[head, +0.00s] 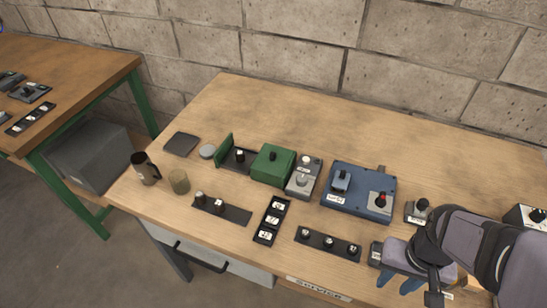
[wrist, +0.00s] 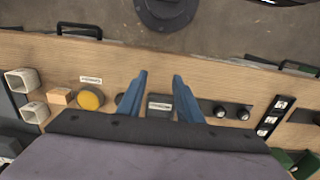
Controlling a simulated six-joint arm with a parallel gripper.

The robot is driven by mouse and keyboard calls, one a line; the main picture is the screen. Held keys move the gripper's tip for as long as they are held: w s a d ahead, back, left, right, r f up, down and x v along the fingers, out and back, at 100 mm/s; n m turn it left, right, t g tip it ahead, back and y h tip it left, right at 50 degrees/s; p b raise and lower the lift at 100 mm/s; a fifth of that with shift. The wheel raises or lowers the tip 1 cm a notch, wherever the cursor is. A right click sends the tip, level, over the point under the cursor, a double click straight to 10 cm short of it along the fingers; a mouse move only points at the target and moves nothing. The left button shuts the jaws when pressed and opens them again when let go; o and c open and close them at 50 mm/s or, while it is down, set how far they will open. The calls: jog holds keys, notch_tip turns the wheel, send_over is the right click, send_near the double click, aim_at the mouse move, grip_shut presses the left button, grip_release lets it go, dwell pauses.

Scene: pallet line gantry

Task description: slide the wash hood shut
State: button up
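My gripper (head: 398,284) is at the table's front right, well away from the green box. In the wrist view my gripper (wrist: 159,77) has its blue fingers spread apart, with nothing held. A small dark labelled block (wrist: 160,102) shows between them.
A blue panel box (head: 358,190) and a grey control box (head: 303,178) stand right of the green box. Black button strips (head: 328,243) lie in front. The back of the table is clear.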

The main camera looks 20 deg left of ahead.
jog(key=w+a+r+p, duration=0.1)
jog(key=w+a+r, duration=0.15)
jog(key=w, duration=0.25)
jog(key=w+a+r+p, duration=0.1)
jog(key=w+a, duration=0.2)
jog(key=w, duration=0.2)
jog(key=t+p, duration=0.4)
jog(key=t, duration=0.1)
send_near(272, 154)
jog(key=shift+g, duration=0.3)
jog(key=shift+p+x, duration=1.45)
jog(key=shift+x, duration=2.8)
jog(key=shift+w, duration=0.15)
grip_shut()
